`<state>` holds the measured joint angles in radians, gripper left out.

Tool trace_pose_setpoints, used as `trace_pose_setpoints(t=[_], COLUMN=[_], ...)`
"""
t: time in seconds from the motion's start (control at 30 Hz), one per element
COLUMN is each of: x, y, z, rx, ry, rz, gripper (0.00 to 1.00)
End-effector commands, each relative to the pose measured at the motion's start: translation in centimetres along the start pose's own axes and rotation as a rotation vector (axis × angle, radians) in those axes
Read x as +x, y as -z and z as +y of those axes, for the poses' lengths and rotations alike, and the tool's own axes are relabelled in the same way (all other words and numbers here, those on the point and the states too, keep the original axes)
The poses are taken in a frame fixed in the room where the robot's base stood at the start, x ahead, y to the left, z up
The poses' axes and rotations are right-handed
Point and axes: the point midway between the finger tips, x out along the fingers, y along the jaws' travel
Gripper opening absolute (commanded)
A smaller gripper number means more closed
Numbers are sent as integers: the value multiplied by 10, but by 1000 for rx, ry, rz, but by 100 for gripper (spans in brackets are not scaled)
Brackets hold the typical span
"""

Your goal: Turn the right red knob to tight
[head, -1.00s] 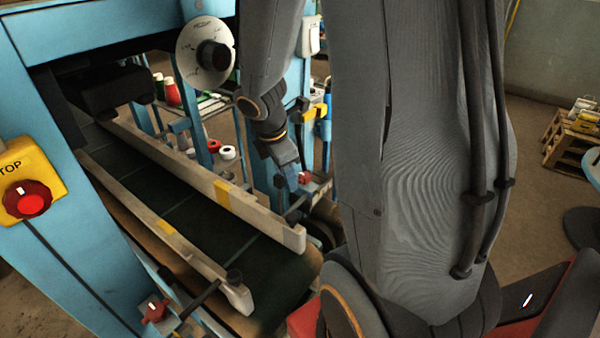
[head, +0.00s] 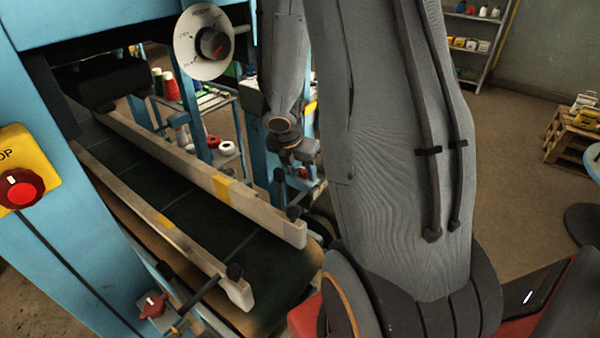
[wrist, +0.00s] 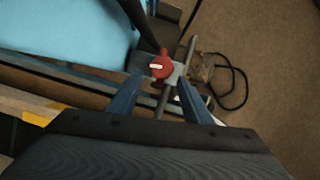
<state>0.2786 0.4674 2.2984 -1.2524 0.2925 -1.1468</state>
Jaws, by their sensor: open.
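The right red knob (wrist: 161,66) shows in the wrist view on a small grey plate, with a white mark pointing left. In the head view only a little red of it (head: 303,172) shows below my wrist. My gripper (wrist: 160,83) is open and empty. Its two blue fingers stand on either side of the line to the knob, which appears just beyond the fingertips; no contact shows. The left red knob (head: 153,305) is on its own bracket at the near side of the conveyor, away from my gripper.
The conveyor belt (head: 190,200) runs between two pale guide rails (head: 215,183). A white dial (head: 203,42) hangs on the blue frame above. A yellow stop box (head: 35,165) is at the left. A dark cable (wrist: 235,85) lies on the floor beyond the knob.

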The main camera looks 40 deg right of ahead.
Motion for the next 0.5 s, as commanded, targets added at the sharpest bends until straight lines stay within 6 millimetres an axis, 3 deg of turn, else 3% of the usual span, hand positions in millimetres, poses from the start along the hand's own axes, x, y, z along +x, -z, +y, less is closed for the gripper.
trace_pose_setpoints(t=[0.27, 0.5], x=[1, 1], y=[0, 0], z=[0, 0], rx=[1, 1], ry=[0, 0], rz=[0, 0], gripper=[45, 5])
